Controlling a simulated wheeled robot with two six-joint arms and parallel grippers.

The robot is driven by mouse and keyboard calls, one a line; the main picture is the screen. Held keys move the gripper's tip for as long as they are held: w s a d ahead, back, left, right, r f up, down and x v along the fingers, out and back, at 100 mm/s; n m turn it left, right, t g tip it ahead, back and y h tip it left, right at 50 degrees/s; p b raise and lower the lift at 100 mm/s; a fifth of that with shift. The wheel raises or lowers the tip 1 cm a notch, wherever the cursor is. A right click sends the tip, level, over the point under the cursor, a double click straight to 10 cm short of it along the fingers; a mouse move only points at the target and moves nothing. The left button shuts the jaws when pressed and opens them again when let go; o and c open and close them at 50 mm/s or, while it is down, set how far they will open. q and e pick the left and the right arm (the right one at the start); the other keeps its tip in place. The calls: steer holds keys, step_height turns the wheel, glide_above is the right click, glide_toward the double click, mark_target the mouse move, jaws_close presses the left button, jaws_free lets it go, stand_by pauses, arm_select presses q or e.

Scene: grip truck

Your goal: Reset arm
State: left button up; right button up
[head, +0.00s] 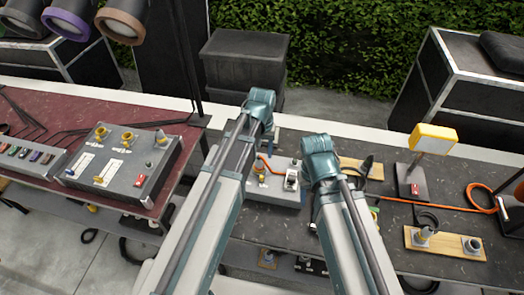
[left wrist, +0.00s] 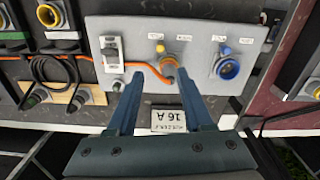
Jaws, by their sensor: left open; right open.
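My left gripper (left wrist: 160,74) is open in the left wrist view. The plug sits at the grey panel box (left wrist: 200,40), which also shows in the head view (head: 272,190) between my arms. In the head view my left arm (head: 262,108) reaches over the table toward the box's far side. My right arm's teal end (head: 320,158) is just right of the box. My right gripper's fingers are hidden behind it.
The panel carries a blue socket (left wrist: 228,68) and a switch (left wrist: 111,46). A control desk (head: 125,165) stands on the red table at left. A yellow lamp (head: 433,138) and a wooden board with sockets (head: 445,243) are at right. A dark case (head: 243,65) stands behind.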

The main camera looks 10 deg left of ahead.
stand_by(0.3)
arm_select(q)
steer(key=s+d+f+m+b, duration=0.2)
steer(key=s+d+f+b, duration=0.1)
steer(key=s+f+b, duration=0.2)
steer(key=s+d+f+m+y+b, duration=0.1)
steer(key=s+d+f+m+b, duration=0.1)
steer(key=s, duration=0.7)
step_height(320, 180, down, 3)
steer(key=m+b, duration=0.1)
steer(key=b, duration=0.2)
steer(key=shift+s+d+r, duration=0.15)
steer(key=shift+s+d, duration=0.25)
